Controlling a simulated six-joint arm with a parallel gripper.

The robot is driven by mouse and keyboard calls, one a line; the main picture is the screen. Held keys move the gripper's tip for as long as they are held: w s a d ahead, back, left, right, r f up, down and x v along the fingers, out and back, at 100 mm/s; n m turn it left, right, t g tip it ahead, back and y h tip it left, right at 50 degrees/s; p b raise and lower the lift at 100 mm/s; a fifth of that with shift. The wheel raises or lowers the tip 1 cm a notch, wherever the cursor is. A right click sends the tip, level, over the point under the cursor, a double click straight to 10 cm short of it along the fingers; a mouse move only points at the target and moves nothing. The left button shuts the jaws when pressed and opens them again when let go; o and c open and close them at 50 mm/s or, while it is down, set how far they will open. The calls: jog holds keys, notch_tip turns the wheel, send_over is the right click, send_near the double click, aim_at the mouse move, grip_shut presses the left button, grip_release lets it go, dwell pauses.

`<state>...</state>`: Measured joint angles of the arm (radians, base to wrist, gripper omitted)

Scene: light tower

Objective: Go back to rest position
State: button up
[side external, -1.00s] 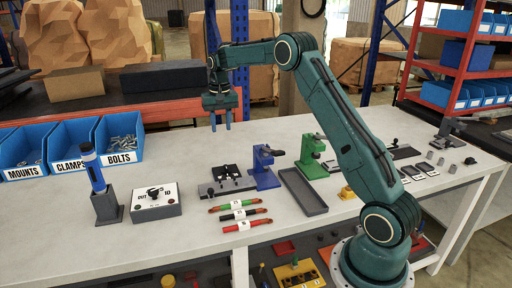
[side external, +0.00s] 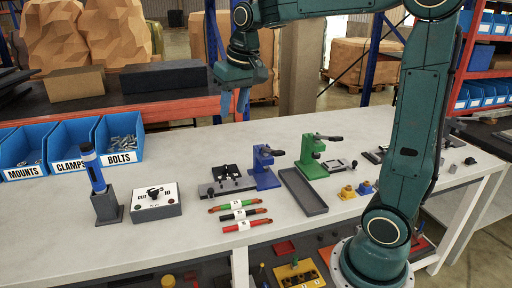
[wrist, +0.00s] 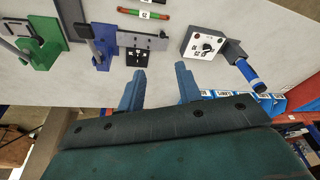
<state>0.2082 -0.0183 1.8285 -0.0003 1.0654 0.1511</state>
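My gripper (side external: 235,103) hangs in the air above the far part of the workbench (side external: 345,118), behind the blue clamp stand. In the wrist view the two blue fingers of my gripper (wrist: 160,88) stand apart with nothing between them. No held object shows in either view.
Below stand a blue clamp (side external: 264,168), a green clamp (side external: 312,157), a grey tray (side external: 304,192), a switch box (side external: 154,201) and a blue-black tool in a holder (side external: 98,181). Labelled blue bins (side external: 120,138) line the left. Three coloured tubes (side external: 240,215) lie in front.

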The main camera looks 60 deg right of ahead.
jog(key=s+a+f+n+t, duration=0.1)
jog(key=s+a, duration=0.3)
jog(key=s, duration=0.6)
jog(key=s+a+f+n+t, duration=0.1)
jog(key=s+a+f+n, duration=0.2)
jog(key=s, duration=0.7)
jog(key=shift+a+f+t+y, duration=0.2)
jog(key=shift+a+t+y, duration=0.1)
jog(key=shift+a, duration=0.2)
